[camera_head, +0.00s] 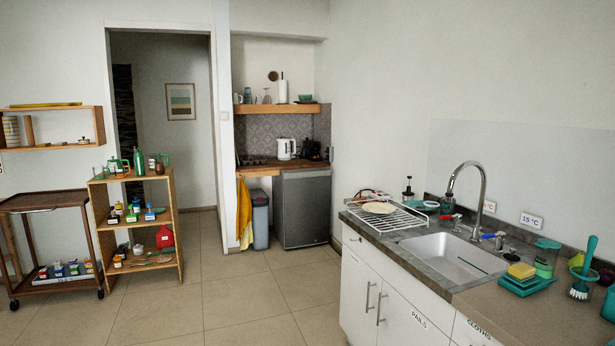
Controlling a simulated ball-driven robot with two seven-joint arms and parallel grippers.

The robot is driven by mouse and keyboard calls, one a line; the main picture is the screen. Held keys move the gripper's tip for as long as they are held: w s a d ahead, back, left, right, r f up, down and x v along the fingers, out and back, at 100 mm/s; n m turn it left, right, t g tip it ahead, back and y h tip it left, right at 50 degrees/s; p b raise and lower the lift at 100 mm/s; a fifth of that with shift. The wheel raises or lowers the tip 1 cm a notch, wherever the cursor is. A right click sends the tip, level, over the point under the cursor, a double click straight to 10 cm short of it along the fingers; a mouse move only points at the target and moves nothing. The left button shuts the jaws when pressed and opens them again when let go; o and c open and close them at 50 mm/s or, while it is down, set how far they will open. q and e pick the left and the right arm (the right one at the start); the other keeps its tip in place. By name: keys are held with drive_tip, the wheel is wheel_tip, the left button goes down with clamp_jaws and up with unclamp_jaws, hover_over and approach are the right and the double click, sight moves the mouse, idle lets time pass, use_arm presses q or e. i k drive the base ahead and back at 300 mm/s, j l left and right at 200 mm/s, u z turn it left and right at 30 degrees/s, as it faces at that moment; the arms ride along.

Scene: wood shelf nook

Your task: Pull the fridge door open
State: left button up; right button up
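The fridge (306,208) is a small grey under-counter unit in the nook at the back. It stands below a wooden worktop, and its front door looks shut. A handle on the door cannot be made out at this distance. Neither of my grippers shows in the head view.
A grey bin (260,222) and a yellow cloth (244,212) are left of the fridge. A sink counter (380,291) fills the right foreground. A wooden shelf unit (179,232) and a dark trolley (45,203) stand left. The tiled floor (255,300) between is clear.

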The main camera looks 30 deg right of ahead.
sight(306, 194)
drive_tip(key=i+l+z, duration=0.25)
drive_tip(key=i, duration=0.4)
drive_tip(key=i+j+z, duration=0.1)
drive_tip(key=i+z, duration=0.15)
drive_tip(key=i, duration=2.4)
drive_tip(key=i+z, duration=0.15)
drive_tip(key=i, duration=0.35)
drive_tip(key=i+z, duration=0.2)
drive_tip(key=i, duration=0.3)
drive_tip(key=i+z, duration=0.15)
drive_tip(key=i, duration=0.35)
drive_tip(key=i+j+z, duration=0.2)
drive_tip(key=i, duration=0.25)
drive_tip(key=i+j+z, duration=0.15)
drive_tip(key=i, duration=0.35)
